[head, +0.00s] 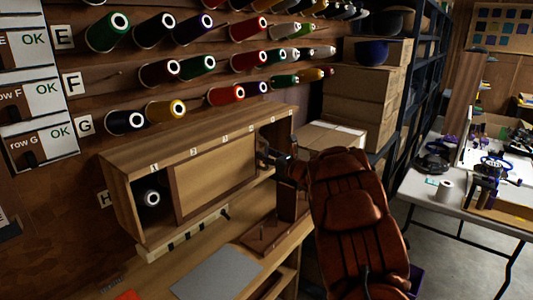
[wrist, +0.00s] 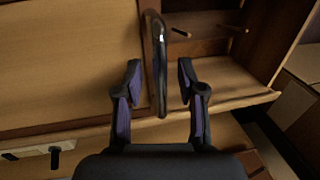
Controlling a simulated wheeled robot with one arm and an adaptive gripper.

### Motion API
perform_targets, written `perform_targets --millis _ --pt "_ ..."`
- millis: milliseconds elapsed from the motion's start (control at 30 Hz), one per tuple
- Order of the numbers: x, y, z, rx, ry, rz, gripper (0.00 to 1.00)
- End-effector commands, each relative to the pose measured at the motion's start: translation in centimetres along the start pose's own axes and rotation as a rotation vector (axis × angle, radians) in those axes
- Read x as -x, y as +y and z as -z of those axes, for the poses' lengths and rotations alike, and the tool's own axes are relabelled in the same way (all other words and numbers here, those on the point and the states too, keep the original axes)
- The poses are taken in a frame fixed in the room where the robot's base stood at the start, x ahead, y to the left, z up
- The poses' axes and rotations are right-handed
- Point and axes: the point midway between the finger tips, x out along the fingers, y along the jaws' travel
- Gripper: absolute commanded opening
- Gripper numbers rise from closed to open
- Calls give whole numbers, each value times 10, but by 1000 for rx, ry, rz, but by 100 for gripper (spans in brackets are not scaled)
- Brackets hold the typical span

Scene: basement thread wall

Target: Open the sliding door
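The sliding door (head: 215,178) is a light wood panel in a darker frame, set in the front of a wooden cabinet (head: 126,205). It covers the cabinet's middle, leaving openings at both ends. In the wrist view the door (wrist: 65,60) fills the left side, and its dark, shiny upright handle (wrist: 159,60) stands at its right edge. My gripper (wrist: 160,80) is open, with one finger on each side of the handle and visible gaps. In the head view my gripper (head: 268,156) is at the door's right edge, and the handle is largely hidden.
A dark thread spool (head: 152,198) sits in the left opening. The right opening (wrist: 225,50) shows bare pegs. More spools hang on the wall above. Cardboard boxes (head: 365,93) are stacked behind on the right. A grey sheet (head: 217,273) lies on the bench below.

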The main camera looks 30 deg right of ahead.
Motion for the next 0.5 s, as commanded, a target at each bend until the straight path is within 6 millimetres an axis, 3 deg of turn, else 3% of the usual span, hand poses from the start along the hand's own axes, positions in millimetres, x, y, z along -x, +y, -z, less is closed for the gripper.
perform_targets --millis 400,500 --pt "-6 0 0 0 0 1 39" --pt "-6 0 0 0 0 1 29"
